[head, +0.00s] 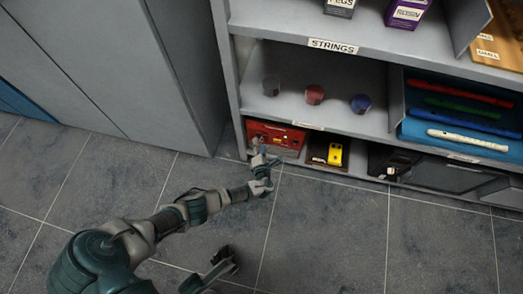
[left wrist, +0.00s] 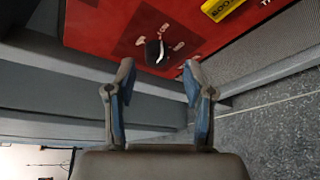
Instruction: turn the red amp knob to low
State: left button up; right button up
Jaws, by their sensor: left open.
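The red amp (head: 290,137) sits in the bottom shelf bay at the left; its red front panel (left wrist: 105,25) fills the top of the left wrist view. A dark knob (left wrist: 153,52) with a pale streak stands on a dark patch of that panel, with small pale labels around it too small to read. My left gripper (head: 262,158) is at the front of the amp; in the left wrist view its two fingers (left wrist: 158,75) are spread, with the knob ahead of the gap, not between them. A dark jointed part (head: 218,268), seemingly my right gripper, shows low in the head view, its jaws unclear.
A yellow device (head: 334,154) and a dark box (head: 393,162) stand right of the amp on the bottom shelf. Grey, red and blue round items (head: 314,94) sit on the shelf above. A grey cabinet (head: 150,60) stands at left. The tiled floor (head: 330,240) in front is clear.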

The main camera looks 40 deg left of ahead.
pick_arm(q)
jog(key=v, duration=0.9)
jog(key=shift+f, duration=0.1)
